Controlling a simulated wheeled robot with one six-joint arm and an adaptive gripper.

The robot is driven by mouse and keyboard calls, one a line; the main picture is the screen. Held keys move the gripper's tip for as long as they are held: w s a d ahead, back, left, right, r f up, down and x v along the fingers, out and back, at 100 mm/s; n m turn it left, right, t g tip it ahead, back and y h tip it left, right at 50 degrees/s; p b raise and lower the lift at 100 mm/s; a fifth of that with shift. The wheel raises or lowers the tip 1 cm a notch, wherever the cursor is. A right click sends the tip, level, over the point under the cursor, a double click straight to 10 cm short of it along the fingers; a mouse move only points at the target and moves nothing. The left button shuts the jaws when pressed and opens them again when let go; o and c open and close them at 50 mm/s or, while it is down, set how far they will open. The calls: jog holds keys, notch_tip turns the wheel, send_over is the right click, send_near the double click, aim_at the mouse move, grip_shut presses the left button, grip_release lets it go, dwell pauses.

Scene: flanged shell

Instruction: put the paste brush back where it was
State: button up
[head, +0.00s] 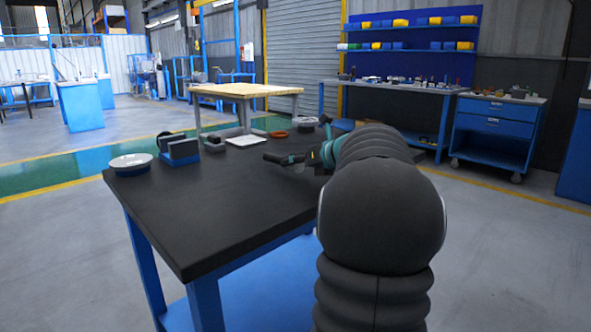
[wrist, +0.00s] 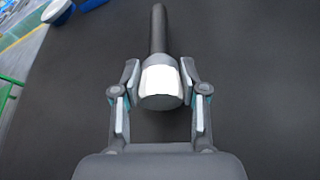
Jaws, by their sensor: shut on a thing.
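The paste brush (wrist: 159,82) shows in the wrist view with a dark handle pointing up the picture, a white band and a grey blunt end. My gripper (wrist: 160,82) is shut on it at the white band, one finger on each side. In the head view my gripper (head: 290,159) is over the right part of the black table (head: 225,190). My arm hides part of the table there, and I cannot make out the brush clearly in that view.
A white dish (head: 130,162) and a blue-based block with dark uprights (head: 180,150) stand at the table's left. The front middle is clear.

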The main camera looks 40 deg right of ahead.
jog(key=shift+f, duration=0.6)
jog(key=shift+f, duration=0.1)
jog(key=o, duration=1.3)
